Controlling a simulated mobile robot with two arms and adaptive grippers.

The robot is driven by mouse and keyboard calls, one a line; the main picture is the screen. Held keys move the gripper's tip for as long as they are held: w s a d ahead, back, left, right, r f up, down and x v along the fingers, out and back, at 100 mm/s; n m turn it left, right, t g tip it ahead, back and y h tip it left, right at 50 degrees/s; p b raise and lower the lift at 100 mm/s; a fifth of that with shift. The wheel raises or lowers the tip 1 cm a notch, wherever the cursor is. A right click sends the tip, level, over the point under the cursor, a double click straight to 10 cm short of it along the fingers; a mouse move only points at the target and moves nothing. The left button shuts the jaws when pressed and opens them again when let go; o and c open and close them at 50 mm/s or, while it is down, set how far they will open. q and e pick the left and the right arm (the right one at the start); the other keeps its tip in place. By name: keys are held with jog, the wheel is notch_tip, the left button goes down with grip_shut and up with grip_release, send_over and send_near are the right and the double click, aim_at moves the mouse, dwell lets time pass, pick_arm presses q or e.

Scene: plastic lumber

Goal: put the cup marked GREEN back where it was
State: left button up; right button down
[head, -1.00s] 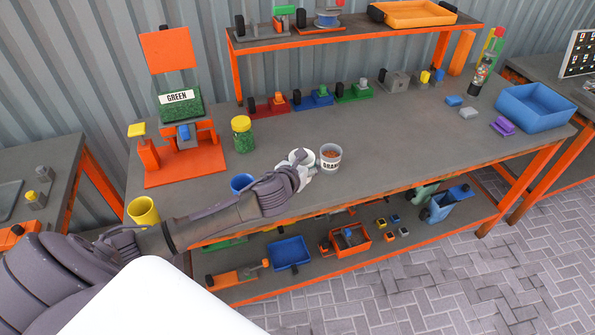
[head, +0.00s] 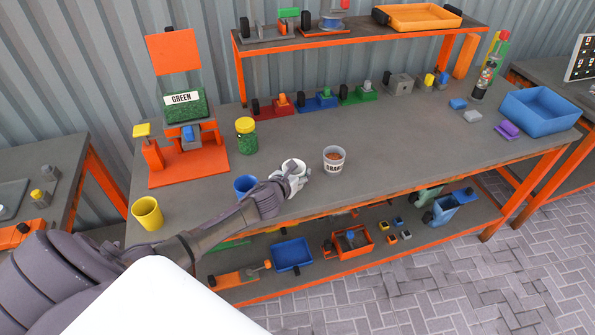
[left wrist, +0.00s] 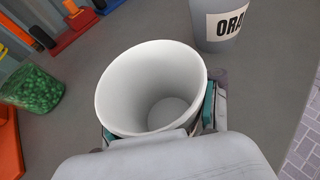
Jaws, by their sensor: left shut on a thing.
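My left gripper (head: 290,181) is shut on a white cup (head: 294,166) above the workbench, near its front edge. In the left wrist view the white cup (left wrist: 150,88) is upright or nearly so, open at the top and empty inside. No marking on it shows; its outer side is mostly hidden by the gripper. A grey-white cup marked "ORA..." (head: 334,160) with orange-brown contents stands apart, to its right. A dispenser with a "GREEN" label (head: 184,105) stands at the back left. My right gripper is not in view.
A blue cup (head: 245,186) stands left of my gripper and a yellow cup (head: 147,213) farther left. A jar of green pellets (head: 246,137) stands behind.

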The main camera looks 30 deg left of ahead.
pick_arm(q)
jog(key=shift+f, duration=0.2)
jog(key=o, duration=1.3)
jog(key=shift+r, duration=0.15)
jog(key=shift+r, duration=0.15)
jog(key=v, duration=1.2)
